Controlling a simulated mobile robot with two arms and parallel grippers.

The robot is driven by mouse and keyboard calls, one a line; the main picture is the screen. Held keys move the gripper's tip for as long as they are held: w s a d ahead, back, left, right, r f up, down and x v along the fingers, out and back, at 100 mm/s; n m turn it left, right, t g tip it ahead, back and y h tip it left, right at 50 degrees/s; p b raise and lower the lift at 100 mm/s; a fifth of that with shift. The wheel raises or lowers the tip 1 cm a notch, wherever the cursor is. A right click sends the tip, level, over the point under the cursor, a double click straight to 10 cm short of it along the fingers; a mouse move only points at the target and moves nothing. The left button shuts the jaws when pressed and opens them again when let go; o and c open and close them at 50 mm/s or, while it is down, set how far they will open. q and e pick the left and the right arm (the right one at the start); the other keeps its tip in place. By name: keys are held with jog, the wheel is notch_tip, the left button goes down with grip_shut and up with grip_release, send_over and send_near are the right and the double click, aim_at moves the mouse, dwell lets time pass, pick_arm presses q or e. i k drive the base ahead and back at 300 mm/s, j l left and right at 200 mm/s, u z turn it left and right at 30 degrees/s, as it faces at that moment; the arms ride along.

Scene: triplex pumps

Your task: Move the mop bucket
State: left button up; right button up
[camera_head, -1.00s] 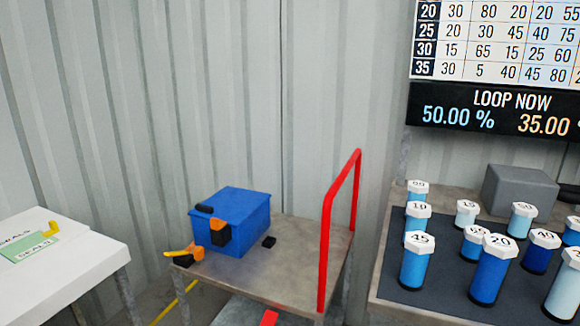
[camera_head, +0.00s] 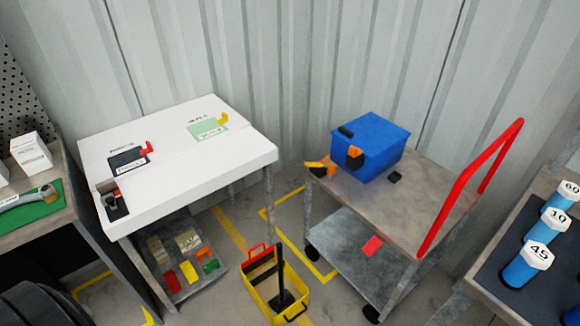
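The yellow mop bucket (camera_head: 262,287) stands on the floor at the bottom middle of the head view, between the white table and the cart. A dark mop handle (camera_head: 281,268) rises out of it, and a red handle shows at its back rim. Its lower front is close to the bottom edge of the picture. Neither of my grippers is in view.
A white table (camera_head: 230,155) with a lower shelf is left of the bucket. A wheeled cart (camera_head: 420,200) with a red rail and a blue box (camera_head: 370,150) is to the right. Yellow lines (camera_head: 297,243) mark the floor behind the bucket.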

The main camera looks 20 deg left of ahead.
aim_at(262, 284)
jog(key=u, duration=1)
